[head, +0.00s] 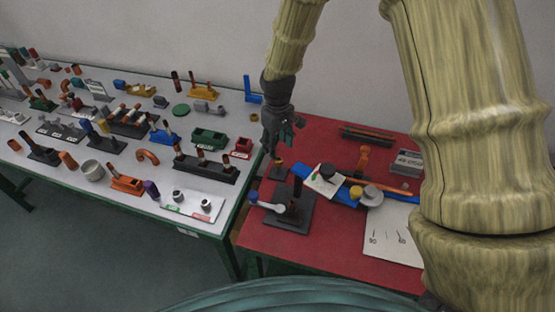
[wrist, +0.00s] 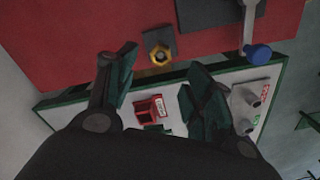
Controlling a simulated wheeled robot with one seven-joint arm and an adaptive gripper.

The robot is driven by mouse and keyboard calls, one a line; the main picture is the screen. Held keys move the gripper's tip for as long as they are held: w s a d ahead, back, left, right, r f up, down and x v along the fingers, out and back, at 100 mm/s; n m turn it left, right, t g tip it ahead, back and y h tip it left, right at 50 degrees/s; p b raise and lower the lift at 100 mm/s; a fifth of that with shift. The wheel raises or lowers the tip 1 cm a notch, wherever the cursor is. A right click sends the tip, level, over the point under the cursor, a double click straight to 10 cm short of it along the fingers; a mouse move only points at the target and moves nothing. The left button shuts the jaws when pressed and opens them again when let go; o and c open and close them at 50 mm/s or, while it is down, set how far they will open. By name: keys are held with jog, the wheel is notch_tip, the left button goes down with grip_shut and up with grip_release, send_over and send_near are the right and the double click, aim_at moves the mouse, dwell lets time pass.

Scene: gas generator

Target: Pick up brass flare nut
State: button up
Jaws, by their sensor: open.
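The brass flare nut (wrist: 160,53) is a yellow ring with a dark hole in the wrist view. It sits on a small dark square plate on the red table top (wrist: 70,40). In the head view the nut (head: 279,161) is small, near the red table's left edge. My gripper (wrist: 163,78) is open and empty, its two dark green fingers apart. The nut shows between and just beyond the fingertips, apart from them. In the head view my gripper (head: 273,149) hangs just above the nut.
A dark stand (head: 290,214) with a blue-knobbed lever (head: 253,196) is close to the nut. A light table (head: 195,185) with several parts, including a red box (head: 243,146), adjoins on the left. A blue tool assembly (head: 335,185) and white paper (head: 385,235) lie to the right.

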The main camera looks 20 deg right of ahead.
aim_at(278, 161)
jog(key=shift+s+d+f+p, duration=0.1)
jog(key=shift+s+f+p, duration=0.1)
jog(key=shift+f+p, duration=1.15)
jog(key=shift+f, duration=1.7)
jog(key=c, duration=0.8)
